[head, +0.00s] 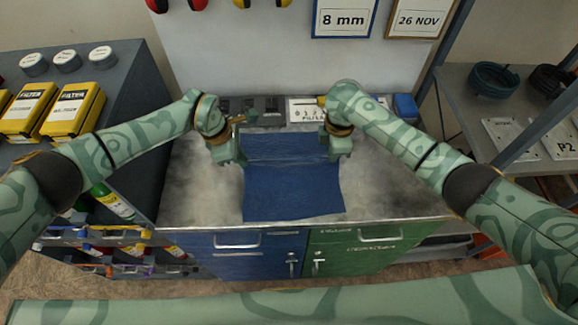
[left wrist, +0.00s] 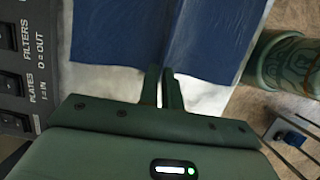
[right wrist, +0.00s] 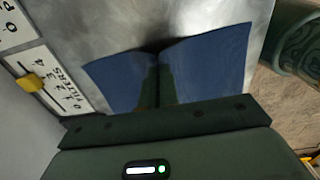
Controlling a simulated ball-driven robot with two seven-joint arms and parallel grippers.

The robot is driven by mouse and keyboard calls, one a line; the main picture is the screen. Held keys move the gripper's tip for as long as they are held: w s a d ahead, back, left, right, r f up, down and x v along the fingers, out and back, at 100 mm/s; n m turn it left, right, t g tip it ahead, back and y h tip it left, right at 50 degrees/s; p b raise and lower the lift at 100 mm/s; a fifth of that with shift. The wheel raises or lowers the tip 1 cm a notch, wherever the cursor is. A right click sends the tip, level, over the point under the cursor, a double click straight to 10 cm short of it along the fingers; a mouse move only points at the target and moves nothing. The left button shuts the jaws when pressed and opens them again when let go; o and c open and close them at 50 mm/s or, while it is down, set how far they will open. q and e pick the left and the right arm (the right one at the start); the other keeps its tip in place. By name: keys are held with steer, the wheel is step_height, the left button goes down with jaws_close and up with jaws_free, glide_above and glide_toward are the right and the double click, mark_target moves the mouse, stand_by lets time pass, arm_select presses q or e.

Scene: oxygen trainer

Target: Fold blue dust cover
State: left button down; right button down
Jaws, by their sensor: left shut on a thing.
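The blue dust cover (head: 291,190) lies on the metal bench top, its near part flat and reaching the front edge. A crease runs across it between my grippers, and its far part rises slightly behind that. My left gripper (head: 241,160) is shut on the cover's left edge; the left wrist view shows its fingers (left wrist: 165,88) close together at the cloth (left wrist: 110,35). My right gripper (head: 330,152) is at the right edge, opposite. In the right wrist view its fingers (right wrist: 158,75) are together, with the cover (right wrist: 210,60) spreading to both sides.
A dark switch panel (head: 250,106) and a white labelled panel (head: 305,109) stand behind the cover. Bare bench top (head: 195,190) shows on both sides. Yellow filter boxes (head: 73,110) stand on the left cabinet. A shelf with coiled hoses (head: 493,79) is at right.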

steer(key=shift+r, duration=0.1)
arm_select(q)
steer(key=shift+r, duration=0.1)
